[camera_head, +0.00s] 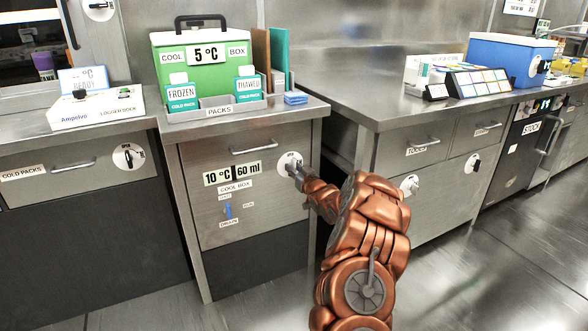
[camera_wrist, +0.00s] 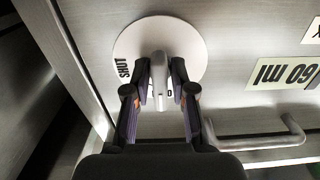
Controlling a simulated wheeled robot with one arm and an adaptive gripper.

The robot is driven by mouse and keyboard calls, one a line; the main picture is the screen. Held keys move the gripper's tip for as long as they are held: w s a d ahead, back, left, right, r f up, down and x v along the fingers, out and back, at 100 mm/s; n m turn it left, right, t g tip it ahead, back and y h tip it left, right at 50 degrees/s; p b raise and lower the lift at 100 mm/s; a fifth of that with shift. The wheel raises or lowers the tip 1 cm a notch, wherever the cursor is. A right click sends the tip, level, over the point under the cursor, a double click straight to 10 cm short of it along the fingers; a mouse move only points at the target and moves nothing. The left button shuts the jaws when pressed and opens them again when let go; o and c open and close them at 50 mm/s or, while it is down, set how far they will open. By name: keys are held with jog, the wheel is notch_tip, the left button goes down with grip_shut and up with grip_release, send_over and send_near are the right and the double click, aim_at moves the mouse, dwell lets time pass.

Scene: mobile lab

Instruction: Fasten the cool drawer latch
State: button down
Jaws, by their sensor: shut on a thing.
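The cool drawer (camera_head: 262,205) is a steel drawer front with "10 °C 60 ml" and "COOL BOX" labels, and it looks flush with its cabinet. Its latch is a grey lever on a white round plate (camera_head: 284,157) at the upper right of the front. In the wrist view the lever (camera_wrist: 158,72) points along the picture's vertical. The plate (camera_wrist: 140,40) reads "SHUT" at its left edge; another word at the bottom is mostly hidden. My gripper (camera_head: 296,170) is at the plate, and its two fingers (camera_wrist: 160,96) are closed on the lever from both sides.
The drawer's bar handle (camera_head: 254,147) is left of the latch; it also shows close by my gripper in the wrist view (camera_wrist: 262,140). A green cool box (camera_head: 203,80) and a packs tray (camera_head: 222,109) stand on top. The right cabinet has another latch (camera_head: 409,186). Floor is open at right.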

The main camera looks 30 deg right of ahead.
jog(key=shift+r+p, duration=0.1)
jog(key=shift+p, duration=0.25)
jog(key=shift+r+m+p, duration=0.2)
jog(key=shift+m+p, duration=0.5)
jog(key=shift+p, duration=0.35)
jog(key=m+p, duration=0.2)
jog(key=p, duration=0.3)
jog(key=shift+m, duration=0.4)
jog(key=m+p, duration=0.3)
jog(key=shift+m+p, duration=0.3)
jog(key=m+p, duration=0.3)
jog(key=m, duration=0.1)
jog(key=shift+f+m, duration=0.15)
jog(key=shift+m, duration=0.15)
jog(key=m+p, duration=0.2)
jog(key=m, duration=0.3)
jog(key=shift+d+f, duration=0.1)
jog(key=shift+m, duration=0.3)
jog(key=c, duration=1.2)
grip_release()
